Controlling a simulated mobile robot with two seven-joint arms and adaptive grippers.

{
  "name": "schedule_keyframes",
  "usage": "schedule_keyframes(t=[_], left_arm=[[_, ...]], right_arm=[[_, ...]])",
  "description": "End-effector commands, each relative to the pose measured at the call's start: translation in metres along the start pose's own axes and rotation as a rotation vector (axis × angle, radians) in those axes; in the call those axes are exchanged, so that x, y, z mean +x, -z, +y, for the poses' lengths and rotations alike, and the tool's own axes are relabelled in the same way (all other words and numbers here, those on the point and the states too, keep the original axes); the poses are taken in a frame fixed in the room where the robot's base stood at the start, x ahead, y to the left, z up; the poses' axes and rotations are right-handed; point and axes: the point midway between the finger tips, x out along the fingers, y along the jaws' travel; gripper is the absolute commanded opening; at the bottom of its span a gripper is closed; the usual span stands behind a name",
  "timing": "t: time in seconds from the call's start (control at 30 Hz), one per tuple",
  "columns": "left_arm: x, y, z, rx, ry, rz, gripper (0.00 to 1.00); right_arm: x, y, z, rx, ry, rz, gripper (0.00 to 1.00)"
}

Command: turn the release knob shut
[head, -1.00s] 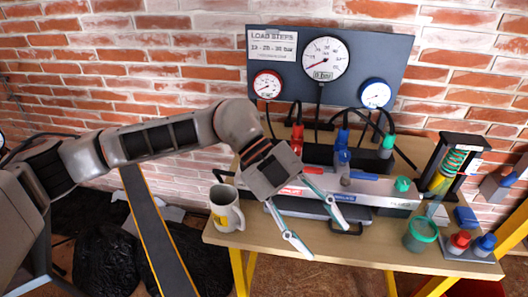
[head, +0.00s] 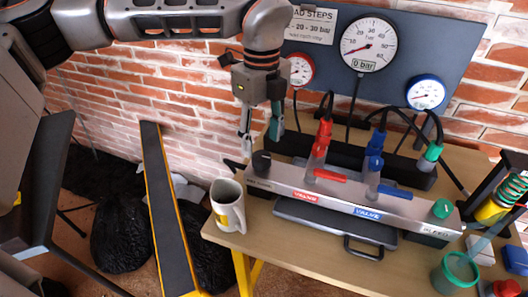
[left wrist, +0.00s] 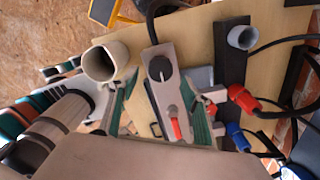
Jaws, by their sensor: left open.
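A black knob (head: 261,160) with a pale pointer line stands on the left end of the grey valve block (head: 330,195). It shows from above in the left wrist view (left wrist: 160,69). A green knob (head: 441,208) sits at the block's right end near a "BLEED" label. I cannot read which knob is marked release. My left gripper (head: 260,142) is open and points down close above the black knob. In the left wrist view its two fingers (left wrist: 160,80) lie on either side of the black knob, with no clear contact. My right gripper is not in view.
A red-handled valve (head: 318,150) and a blue-handled valve (head: 374,165) rise from the block. A grey mug (head: 228,206) stands left of it. A gauge board (head: 390,60) stands behind. A green cup (head: 455,273) is at the right.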

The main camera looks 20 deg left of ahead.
Motion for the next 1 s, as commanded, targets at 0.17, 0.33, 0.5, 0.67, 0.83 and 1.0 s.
schedule_keyframes(t=[0.17, 0.33, 0.5, 0.67, 0.83, 1.0], left_arm=[[0.032, 0.000, 0.000, 0.002, -0.005, 0.002, 0.48], [0.046, 0.000, 0.000, 0.003, -0.002, 0.002, 0.48], [0.048, 0.001, 0.000, 0.002, 0.000, 0.002, 0.48], [0.048, 0.001, 0.000, 0.002, 0.000, 0.001, 0.48], [0.048, 0.001, 0.000, 0.002, 0.000, 0.002, 0.10], [0.047, 0.001, 0.000, 0.004, 0.000, 0.001, 0.10]], right_arm=[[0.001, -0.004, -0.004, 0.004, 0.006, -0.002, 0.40], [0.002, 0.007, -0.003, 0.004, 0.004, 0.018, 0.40], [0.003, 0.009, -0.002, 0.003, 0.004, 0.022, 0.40], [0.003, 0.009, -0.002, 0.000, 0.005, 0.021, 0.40], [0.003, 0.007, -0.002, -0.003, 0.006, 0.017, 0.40], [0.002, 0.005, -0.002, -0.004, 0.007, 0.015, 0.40]])
